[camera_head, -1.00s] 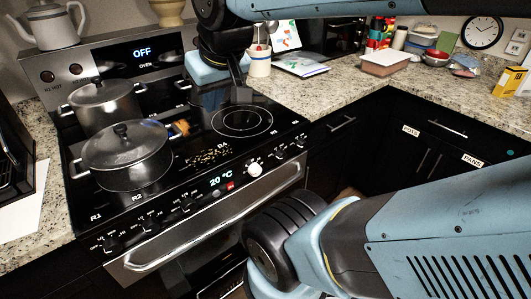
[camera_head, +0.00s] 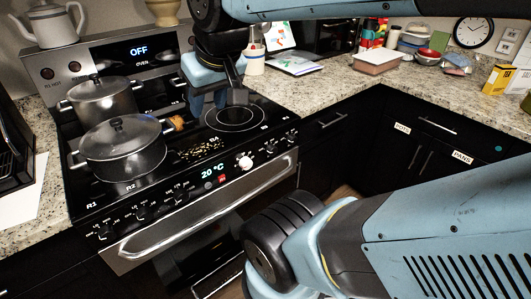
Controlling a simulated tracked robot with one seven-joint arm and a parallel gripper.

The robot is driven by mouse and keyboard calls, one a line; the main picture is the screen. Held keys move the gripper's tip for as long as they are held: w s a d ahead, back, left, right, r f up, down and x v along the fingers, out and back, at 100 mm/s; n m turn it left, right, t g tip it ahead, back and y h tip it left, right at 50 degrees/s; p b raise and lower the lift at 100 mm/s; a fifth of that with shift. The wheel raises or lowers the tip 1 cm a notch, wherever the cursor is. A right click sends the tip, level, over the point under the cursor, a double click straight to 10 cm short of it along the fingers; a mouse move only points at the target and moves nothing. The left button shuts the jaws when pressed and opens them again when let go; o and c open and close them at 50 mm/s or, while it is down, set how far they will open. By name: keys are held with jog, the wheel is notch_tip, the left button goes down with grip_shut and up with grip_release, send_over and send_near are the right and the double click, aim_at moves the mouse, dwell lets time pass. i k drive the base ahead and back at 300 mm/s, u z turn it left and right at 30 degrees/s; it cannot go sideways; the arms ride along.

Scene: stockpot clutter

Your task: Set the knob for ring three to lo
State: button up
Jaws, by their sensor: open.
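The black glass stove (camera_head: 190,170) stands at the left. Its front panel has a row of small black knobs (camera_head: 140,213) on the left, a white knob (camera_head: 245,162) right of the 20 °C display (camera_head: 211,172), and more black knobs (camera_head: 270,147) on the right. R1, R2 and R4 labels can be read on the glass. I cannot make out a ring three label or the knob settings. My gripper (camera_head: 218,97) is open and empty, pointing down over the back right of the stove, apart from the knobs. It hides part of the back panel.
A lidded pot (camera_head: 123,155) stands at the front left of the stove, another (camera_head: 102,100) behind it. Crumbs (camera_head: 202,150) lie on the glass. The oven handle (camera_head: 180,222) juts out below the knobs.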

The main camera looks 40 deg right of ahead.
aim_at(271, 150)
jog(key=z, duration=0.05)
jog(key=k, duration=0.35)
jog(key=z, duration=1.6)
jog(key=k, duration=0.9)
jog(key=u, duration=1.4)
jog(key=i, duration=0.55)
jog(key=u, duration=0.05)
